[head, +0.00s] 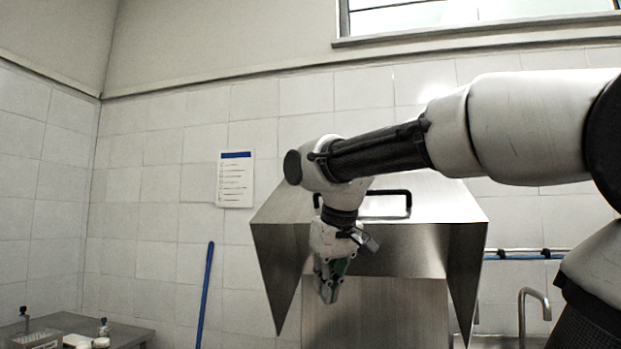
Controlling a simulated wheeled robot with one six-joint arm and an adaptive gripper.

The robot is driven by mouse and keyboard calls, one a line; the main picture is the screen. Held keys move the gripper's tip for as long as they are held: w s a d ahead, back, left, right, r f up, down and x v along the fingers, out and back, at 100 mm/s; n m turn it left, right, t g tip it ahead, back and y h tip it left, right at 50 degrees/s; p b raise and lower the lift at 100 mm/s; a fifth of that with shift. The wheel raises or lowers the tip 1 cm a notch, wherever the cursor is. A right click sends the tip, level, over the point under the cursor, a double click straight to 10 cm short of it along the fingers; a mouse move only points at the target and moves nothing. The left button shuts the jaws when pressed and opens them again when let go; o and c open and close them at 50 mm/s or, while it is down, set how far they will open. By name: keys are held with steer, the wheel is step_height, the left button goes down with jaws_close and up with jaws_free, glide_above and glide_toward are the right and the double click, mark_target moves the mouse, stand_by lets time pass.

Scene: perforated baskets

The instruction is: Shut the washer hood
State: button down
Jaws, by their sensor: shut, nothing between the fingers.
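The washer hood (410,250) is a brushed-metal box with a sloped top, in the middle of the head view. It is raised, with its side walls hanging down and an open gap beneath its front edge. A black bar handle (408,204) is fixed on its sloped top, partly hidden behind my arm. My gripper (328,298) points down in front of the hood's left part. Its fingers are shut and hold nothing. I cannot tell whether it touches the hood.
A metal table (118,333) with a rack and small bottles stands at the lower left. A blue pole (205,296) leans on the tiled wall. A sink tap (533,305) and pipes are at the right. A notice (235,180) hangs on the wall.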

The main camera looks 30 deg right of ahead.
steer(key=w+d+r+m+h, duration=0.2)
steer(key=w+r+m, duration=0.15)
steer(key=r, duration=0.85)
steer(key=w+d+r+m+h, duration=0.1)
steer(key=w+d+r+m, duration=0.2)
steer(key=r, duration=0.8)
steer(key=w+d+r+m+h, duration=0.2)
steer(key=w+r, duration=0.3)
steer(key=r, duration=0.7)
steer(key=shift+t, duration=0.3)
steer(key=x, duration=0.9)
steer(key=shift+a+f, duration=0.1)
steer(key=shift+f, duration=0.25)
step_height(320, 180, down, 2)
steer(key=shift+s+a+f, duration=0.1)
steer(key=shift+s+a, duration=0.05)
steer(key=shift+f, duration=0.65)
